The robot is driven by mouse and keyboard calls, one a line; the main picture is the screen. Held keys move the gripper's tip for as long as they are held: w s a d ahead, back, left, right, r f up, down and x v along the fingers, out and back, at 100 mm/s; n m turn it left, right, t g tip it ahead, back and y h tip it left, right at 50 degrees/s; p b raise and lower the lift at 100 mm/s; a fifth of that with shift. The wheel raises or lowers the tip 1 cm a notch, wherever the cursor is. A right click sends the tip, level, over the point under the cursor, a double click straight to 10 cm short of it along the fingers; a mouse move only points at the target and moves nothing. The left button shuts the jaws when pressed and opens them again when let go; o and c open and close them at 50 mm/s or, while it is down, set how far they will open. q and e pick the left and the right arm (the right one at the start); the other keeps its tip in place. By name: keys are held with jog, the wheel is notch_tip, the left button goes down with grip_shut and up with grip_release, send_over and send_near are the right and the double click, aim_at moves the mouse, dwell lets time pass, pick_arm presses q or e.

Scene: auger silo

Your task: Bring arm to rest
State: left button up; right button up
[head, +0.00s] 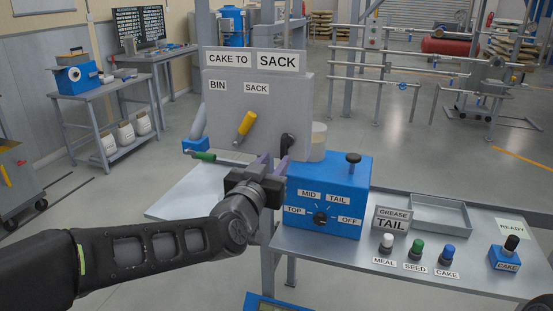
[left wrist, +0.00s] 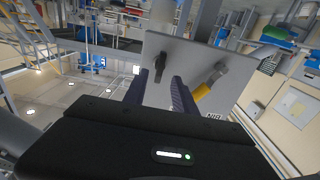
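My left gripper (head: 272,162) is in front of the lower right part of the grey panel (head: 222,115), just left of the blue box (head: 345,180). My left arm reaches in from the lower left of the head view. My right gripper is in neither view.
The panel, signed CAKE TO SACK, carries a yellow lever (head: 245,124) and a black handle (head: 287,143). A green handle (head: 202,156) is left of my gripper. The bench (head: 420,275) bears a tray (head: 440,214), a GREASE TAIL sign (head: 391,219) and knobs.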

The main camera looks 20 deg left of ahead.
pick_arm(q)
jog(key=s+d+f+g+h+p, duration=0.1)
jog(key=s+d+f+g, duration=0.2)
jog(key=f, duration=0.8)
jog(key=s+d+f+n+g+h+p, duration=0.1)
jog(key=s+d+f+g, duration=0.2)
jog(key=f, duration=0.8)
jog(key=s+d+f+g+p, duration=0.1)
jog(key=s+d+f+g, duration=0.25)
jog(key=f, duration=0.75)
jog(key=s+f+n+g+p, duration=0.1)
jog(key=s+f+g, duration=0.3)
jog(key=s+f, duration=0.4)
jog(key=s+d+f+g+h+p, duration=0.1)
jog(key=s+f+g, duration=0.3)
jog(key=s+f, duration=0.5)
jog(key=s+p, duration=0.1)
jog(key=s, duration=0.6)
jog(key=shift+f+n, duration=0.3)
jog(key=shift+n, duration=0.1)
jog(key=shift+d, duration=0.1)
